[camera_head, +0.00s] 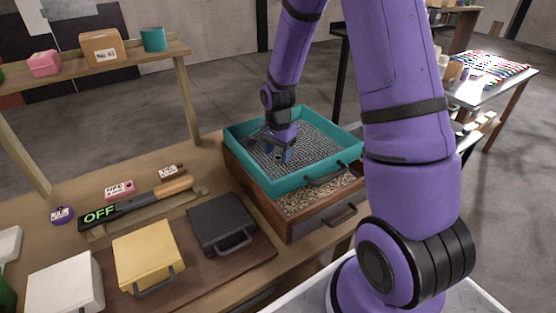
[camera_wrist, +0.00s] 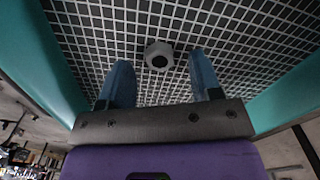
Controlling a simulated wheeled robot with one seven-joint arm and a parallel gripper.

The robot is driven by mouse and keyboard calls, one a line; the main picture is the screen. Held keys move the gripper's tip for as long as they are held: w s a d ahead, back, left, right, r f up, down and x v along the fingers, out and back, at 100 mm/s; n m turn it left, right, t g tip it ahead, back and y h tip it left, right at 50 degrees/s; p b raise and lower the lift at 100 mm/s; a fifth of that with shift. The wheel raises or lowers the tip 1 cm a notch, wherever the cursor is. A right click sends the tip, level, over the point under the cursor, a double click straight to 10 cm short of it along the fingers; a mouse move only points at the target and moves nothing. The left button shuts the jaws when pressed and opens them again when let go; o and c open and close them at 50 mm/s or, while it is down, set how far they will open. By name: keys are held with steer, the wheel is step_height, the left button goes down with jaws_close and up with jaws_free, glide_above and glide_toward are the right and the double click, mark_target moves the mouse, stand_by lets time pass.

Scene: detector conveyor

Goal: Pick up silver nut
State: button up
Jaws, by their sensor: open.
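The silver nut (camera_wrist: 159,55) lies on the metal mesh in the wrist view, a grey ring with a dark hole. It sits ahead of my gripper (camera_wrist: 163,78), roughly centred between the two blue fingers. The fingers are open and apart, with nothing between them. In the head view my gripper (camera_head: 281,156) is inside the teal sieve tray (camera_head: 318,180), low over the mesh at its left part. I cannot make out the nut in the head view; the gripper likely covers that spot.
The teal tray sits on a wooden box (camera_head: 290,226) holding pale granules. Its raised walls surround my gripper. Left on the table are a dark lidded box (camera_head: 222,224), a yellow one (camera_head: 148,255), a white one (camera_head: 65,285) and a detector wand reading OFF (camera_head: 130,206).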

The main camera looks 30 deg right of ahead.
steer(key=shift+f, duration=0.75)
steer(key=shift+c, duration=0.2)
steer(key=c, duration=1)
steer(key=shift+o, duration=0.2)
steer(key=shift+r, duration=0.1)
